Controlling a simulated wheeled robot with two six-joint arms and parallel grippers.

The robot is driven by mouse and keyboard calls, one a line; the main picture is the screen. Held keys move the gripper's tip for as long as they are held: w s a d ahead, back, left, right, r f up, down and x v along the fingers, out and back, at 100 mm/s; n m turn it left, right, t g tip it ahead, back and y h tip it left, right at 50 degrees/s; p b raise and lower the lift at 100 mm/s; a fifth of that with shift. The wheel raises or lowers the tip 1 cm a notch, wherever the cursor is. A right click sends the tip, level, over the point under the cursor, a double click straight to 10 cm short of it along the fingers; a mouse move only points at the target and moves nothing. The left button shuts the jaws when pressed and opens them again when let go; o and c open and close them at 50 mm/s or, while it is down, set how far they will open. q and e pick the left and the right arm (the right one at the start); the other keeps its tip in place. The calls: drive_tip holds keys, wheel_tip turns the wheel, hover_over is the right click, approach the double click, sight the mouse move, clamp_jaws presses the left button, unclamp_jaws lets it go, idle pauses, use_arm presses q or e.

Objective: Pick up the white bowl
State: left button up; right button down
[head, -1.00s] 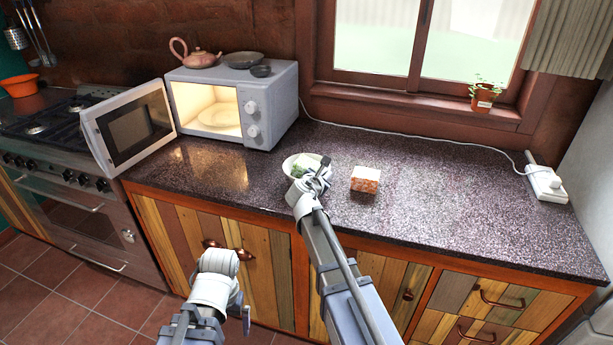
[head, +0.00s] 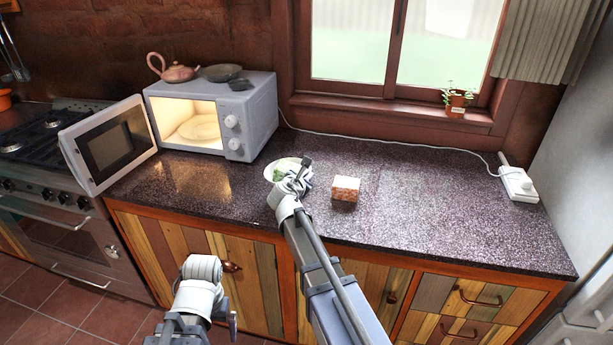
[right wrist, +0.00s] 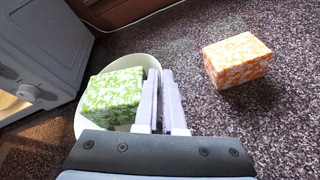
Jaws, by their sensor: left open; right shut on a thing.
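The white bowl (head: 271,172) is on or just above the dark counter, in front of the microwave; I cannot tell if it touches the counter. A green-and-white patterned block (right wrist: 112,97) is inside it. In the right wrist view the bowl's rim (right wrist: 147,62) runs between the fingers of my right gripper (right wrist: 160,95), which is shut on its right side. In the head view my right gripper (head: 298,178) hides part of the bowl. My left gripper (head: 233,318) is low in front of the cabinets, away from the bowl; its fingers are hardly visible.
An orange-and-white patterned block (head: 345,188) stands right of the bowl; it also shows in the right wrist view (right wrist: 237,60). The microwave (head: 248,120) stands behind left, its door (head: 108,147) open. A power strip (head: 518,184) is far right. The counter between is clear.

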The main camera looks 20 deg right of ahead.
wheel_tip(320, 180, up, 6)
drive_tip(key=p, duration=0.5)
drive_tip(key=shift+r, duration=0.15)
